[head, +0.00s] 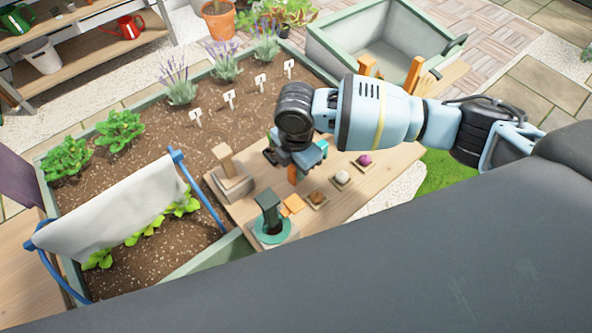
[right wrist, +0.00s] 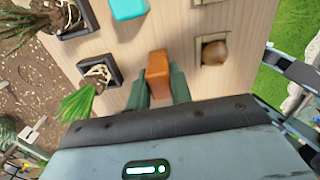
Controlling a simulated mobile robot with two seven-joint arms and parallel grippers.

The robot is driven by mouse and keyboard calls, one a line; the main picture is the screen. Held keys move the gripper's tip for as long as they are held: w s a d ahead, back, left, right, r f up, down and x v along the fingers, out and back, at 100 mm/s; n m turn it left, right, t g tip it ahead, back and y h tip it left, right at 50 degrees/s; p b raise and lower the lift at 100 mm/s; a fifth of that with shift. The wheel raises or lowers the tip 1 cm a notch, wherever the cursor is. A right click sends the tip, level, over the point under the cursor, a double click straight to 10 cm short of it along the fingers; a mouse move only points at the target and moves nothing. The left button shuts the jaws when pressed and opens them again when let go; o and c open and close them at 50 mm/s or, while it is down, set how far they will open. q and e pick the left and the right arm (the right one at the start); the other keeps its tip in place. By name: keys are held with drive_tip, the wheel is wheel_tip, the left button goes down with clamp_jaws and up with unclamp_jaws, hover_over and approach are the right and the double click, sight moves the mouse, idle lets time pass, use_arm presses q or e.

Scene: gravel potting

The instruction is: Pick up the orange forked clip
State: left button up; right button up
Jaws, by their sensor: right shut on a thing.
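My right gripper (head: 292,166) points down over the wooden board (head: 345,207). It is shut on an orange piece (head: 292,175), which I take to be the orange forked clip. In the right wrist view the same piece (right wrist: 158,70) sits between the two dark fingers of the gripper (right wrist: 160,88). Its forked end cannot be made out. A flat orange square (head: 292,205) lies on the board just below the gripper in the head view. My left gripper is not in view.
Small wooden trays hold a brown ball (head: 317,198), a white ball (head: 342,178) and a magenta ball (head: 364,160). A dark green block stands in a teal ring (head: 272,230). A soil bed (head: 150,170) lies left; a grey-green tub (head: 380,50) stands behind.

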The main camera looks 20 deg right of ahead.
drive_tip(key=shift+r, duration=0.1)
wheel_tip(320, 180, up, 10)
drive_tip(key=shift+f+p, duration=0.1)
drive_tip(key=shift+p, duration=0.4)
drive_tip(key=shift+s+d+r+m, duration=0.25)
drive_tip(key=shift+d+m, duration=0.1)
drive_tip(key=shift+m, duration=0.55)
drive_tip(key=s+d+r+m, duration=0.2)
drive_tip(key=s+d+m, duration=0.1)
drive_tip(key=m, duration=0.7)
drive_tip(key=s+d+r+m, duration=0.2)
drive_tip(key=s+d+m, duration=0.2)
drive_tip(key=m, duration=0.6)
drive_tip(key=shift+s+d+m, duration=0.15)
drive_tip(key=shift+s+m, duration=0.15)
drive_tip(key=shift+s, duration=0.45)
